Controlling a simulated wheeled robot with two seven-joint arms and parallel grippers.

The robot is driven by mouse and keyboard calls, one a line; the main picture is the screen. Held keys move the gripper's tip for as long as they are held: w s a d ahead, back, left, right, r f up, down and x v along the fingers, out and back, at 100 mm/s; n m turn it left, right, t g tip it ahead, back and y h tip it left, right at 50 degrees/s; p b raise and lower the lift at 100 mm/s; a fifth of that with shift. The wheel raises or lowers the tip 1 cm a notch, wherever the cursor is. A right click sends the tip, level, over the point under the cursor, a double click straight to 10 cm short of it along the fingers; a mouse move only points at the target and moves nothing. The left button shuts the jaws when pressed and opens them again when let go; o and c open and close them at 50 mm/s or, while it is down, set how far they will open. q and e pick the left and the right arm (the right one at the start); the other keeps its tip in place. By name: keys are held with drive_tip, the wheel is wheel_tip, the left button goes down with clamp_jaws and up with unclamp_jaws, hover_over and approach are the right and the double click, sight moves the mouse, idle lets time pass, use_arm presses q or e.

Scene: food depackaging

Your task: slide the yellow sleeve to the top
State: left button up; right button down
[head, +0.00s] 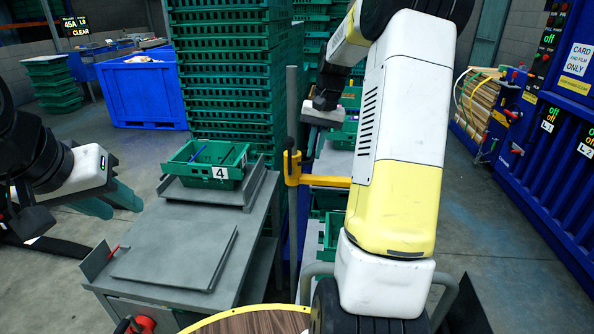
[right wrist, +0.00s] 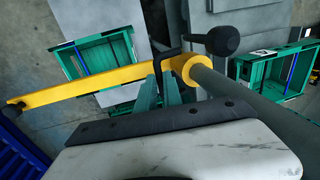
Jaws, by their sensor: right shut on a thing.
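The yellow sleeve (head: 291,168) sits around an upright grey post (head: 292,105), well below the post's top end. Its yellow bar (head: 325,181) reaches to the right. My left gripper (head: 111,202) is open and empty at the far left, away from the post.
A grey workbench (head: 170,222) stands left of the post, carrying a green crate marked 4 (head: 212,172). Tall stacks of green crates (head: 230,75) are behind. A round wooden top (head: 255,322) is at the bottom. Blue bins (head: 140,92) stand at the back left.

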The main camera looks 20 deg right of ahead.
wheel_tip(320, 180, up, 22)
idle(0.3)
drive_tip(key=c, duration=2.2)
unclamp_jaws()
drive_tip(key=c, duration=1.5)
unclamp_jaws()
drive_tip(key=shift+f, duration=0.1)
drive_tip(key=shift+s+d+r, duration=0.1)
drive_tip(key=shift+d+r, duration=0.1)
drive_tip(key=shift+r, duration=1.1)
drive_tip(key=shift+s+d+r, duration=0.1)
drive_tip(key=shift+d+r, duration=0.1)
drive_tip(key=shift+r, duration=1.05)
drive_tip(key=shift+s+d+r, duration=0.1)
drive_tip(key=shift+d+r, duration=0.1)
drive_tip(key=shift+r, duration=1.1)
